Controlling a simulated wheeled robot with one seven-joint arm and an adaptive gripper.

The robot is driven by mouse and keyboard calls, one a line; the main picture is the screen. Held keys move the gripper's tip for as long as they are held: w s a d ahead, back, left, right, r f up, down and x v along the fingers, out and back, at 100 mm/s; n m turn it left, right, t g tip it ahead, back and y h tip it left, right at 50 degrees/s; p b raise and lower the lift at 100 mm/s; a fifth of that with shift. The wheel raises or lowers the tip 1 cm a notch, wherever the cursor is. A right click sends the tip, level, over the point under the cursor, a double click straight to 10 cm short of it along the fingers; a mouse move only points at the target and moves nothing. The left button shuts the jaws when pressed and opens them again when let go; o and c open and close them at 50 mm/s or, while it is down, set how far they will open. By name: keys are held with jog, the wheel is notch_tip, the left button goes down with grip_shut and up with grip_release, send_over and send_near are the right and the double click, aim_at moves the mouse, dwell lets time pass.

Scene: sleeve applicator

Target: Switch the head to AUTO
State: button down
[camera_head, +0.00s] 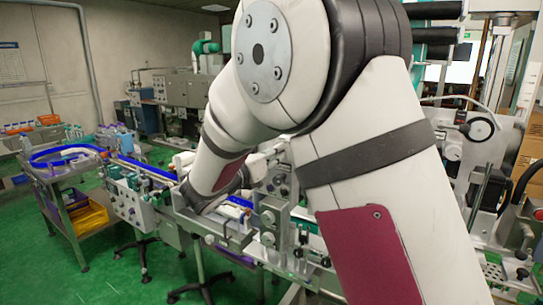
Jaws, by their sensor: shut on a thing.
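The labelling machine with its conveyor (240,238) runs across the middle of the view. An upright head-like assembly (452,150) with a dark round knob (481,128) stands at the right, partly behind my arm. I cannot make out a switch or an AUTO marking on any part. My white arm fills the centre and reaches down and left to the conveyor. Its far end bends behind the forearm among the machine parts. My gripper cannot be made out there, so what it touches is hidden.
A cart with a blue-rimmed tray (62,158) and a yellow bin (92,219) stands at the left. Grey machinery (178,90) stands at the back wall. A red button (538,215) shows at the right edge. The green floor (40,270) is clear at the lower left.

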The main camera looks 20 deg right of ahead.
jog(key=shift+m+b, duration=0.5)
jog(key=shift+m, duration=1.3)
jog(key=c, duration=1.4)
grip_release()
jog(key=v, duration=1.2)
